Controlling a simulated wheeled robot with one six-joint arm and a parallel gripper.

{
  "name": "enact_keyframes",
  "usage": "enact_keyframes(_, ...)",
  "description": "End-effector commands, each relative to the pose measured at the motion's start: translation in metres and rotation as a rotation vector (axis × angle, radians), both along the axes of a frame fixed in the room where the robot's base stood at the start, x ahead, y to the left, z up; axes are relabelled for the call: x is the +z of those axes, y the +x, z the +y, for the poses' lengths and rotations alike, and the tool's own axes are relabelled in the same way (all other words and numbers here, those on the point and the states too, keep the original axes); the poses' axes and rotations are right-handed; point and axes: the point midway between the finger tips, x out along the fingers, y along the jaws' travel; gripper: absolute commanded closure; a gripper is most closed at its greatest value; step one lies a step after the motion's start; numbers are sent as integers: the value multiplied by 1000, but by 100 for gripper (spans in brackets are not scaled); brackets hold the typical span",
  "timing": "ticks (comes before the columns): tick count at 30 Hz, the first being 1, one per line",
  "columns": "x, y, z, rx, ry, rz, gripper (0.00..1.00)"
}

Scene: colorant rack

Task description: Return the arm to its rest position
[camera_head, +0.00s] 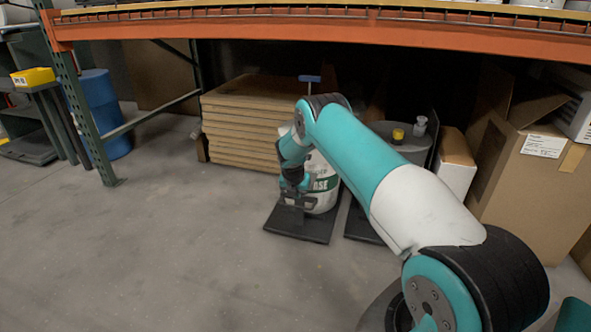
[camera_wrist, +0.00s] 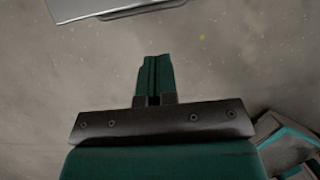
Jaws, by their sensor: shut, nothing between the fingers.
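My arm reaches from the lower right of the head view out to the middle and bends down at its far end. My gripper (camera_head: 293,204) hangs low in front of a white container with green lettering (camera_head: 322,185). The gripper covers part of that container; whether they touch cannot be told. In the wrist view the fingers of my gripper (camera_wrist: 155,72) are together over bare grey floor, with nothing between them.
The container stands on a black flat base (camera_head: 303,227). A grey drum (camera_head: 392,160) and cardboard boxes (camera_head: 528,165) are to the right. An orange shelf beam (camera_head: 330,30) runs overhead. Stacked boards (camera_head: 240,120) lie behind. The floor (camera_head: 150,240) at left is clear.

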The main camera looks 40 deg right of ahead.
Motion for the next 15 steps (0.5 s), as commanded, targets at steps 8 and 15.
enact_keyframes(8,71,-8,21,4,-5,-11,100)
enact_keyframes(15,89,-14,28,3,-5,-9,100)
